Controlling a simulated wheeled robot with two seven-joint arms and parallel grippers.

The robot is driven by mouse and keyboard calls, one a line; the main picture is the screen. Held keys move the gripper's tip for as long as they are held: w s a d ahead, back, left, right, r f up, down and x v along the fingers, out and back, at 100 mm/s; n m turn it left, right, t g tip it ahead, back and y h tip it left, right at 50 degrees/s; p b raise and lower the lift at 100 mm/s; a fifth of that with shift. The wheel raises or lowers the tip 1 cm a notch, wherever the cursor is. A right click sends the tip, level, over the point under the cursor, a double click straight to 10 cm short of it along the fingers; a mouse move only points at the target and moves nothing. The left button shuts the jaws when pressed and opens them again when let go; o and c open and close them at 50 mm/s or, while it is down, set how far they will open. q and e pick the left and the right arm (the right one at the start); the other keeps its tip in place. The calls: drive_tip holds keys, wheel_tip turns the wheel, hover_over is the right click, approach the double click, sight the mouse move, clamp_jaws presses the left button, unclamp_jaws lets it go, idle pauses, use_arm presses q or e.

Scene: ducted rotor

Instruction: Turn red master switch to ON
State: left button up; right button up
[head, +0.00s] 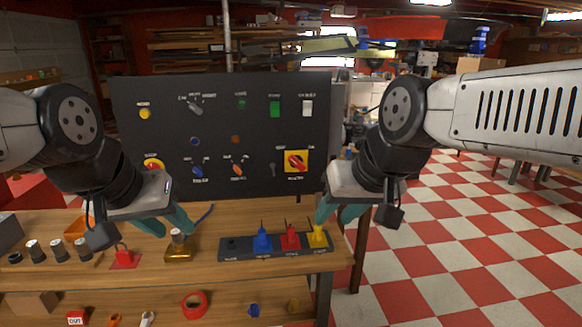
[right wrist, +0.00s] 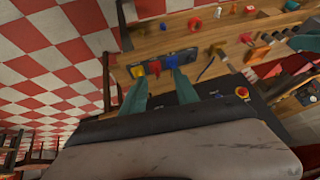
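The red master switch (head: 296,161) is a red rotary handle on a yellow square plate at the lower right of the black control panel (head: 230,110). Its handle looks tilted; the small labels around it are too blurred to read surely. My right gripper (head: 340,212) is just right of and below the switch in the head view, apart from it, with its teal fingers spread and nothing between them. The right gripper (right wrist: 160,85) also shows open in the right wrist view. My left gripper (head: 165,222) hangs over the table's left part, its teal fingers apart and empty.
The wooden table (head: 220,290) carries a dark holder (head: 228,254) with blue, red and yellow plugs below the panel. A brass-coloured object (head: 180,248) stands near the left gripper. The panel has other knobs and buttons, including a red one on yellow (head: 153,163). The checkered floor at right is mostly clear.

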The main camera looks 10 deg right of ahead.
drive_tip(key=shift+o, duration=0.4)
drive_tip(key=shift+o, duration=0.6)
drive_tip(key=shift+w, duration=0.2)
drive_tip(key=w+n+t, duration=0.2)
drive_tip(key=w+t, duration=0.1)
drive_tip(key=w, duration=1.2)
drive_tip(key=n+t+h, duration=0.1)
drive_tip(key=n+t, duration=0.3)
drive_tip(key=t, duration=0.2)
approach(297, 164)
drive_tip(key=w+t, duration=0.1)
drive_tip(key=w, duration=0.2)
drive_tip(key=w+f+n+t, duration=0.1)
drive_tip(key=w, duration=0.2)
drive_tip(key=w+a+f+n+h, duration=0.1)
drive_tip(key=w, duration=0.2)
drive_tip(key=shift+f+t, duration=0.25)
drive_tip(key=shift+t, duration=0.15)
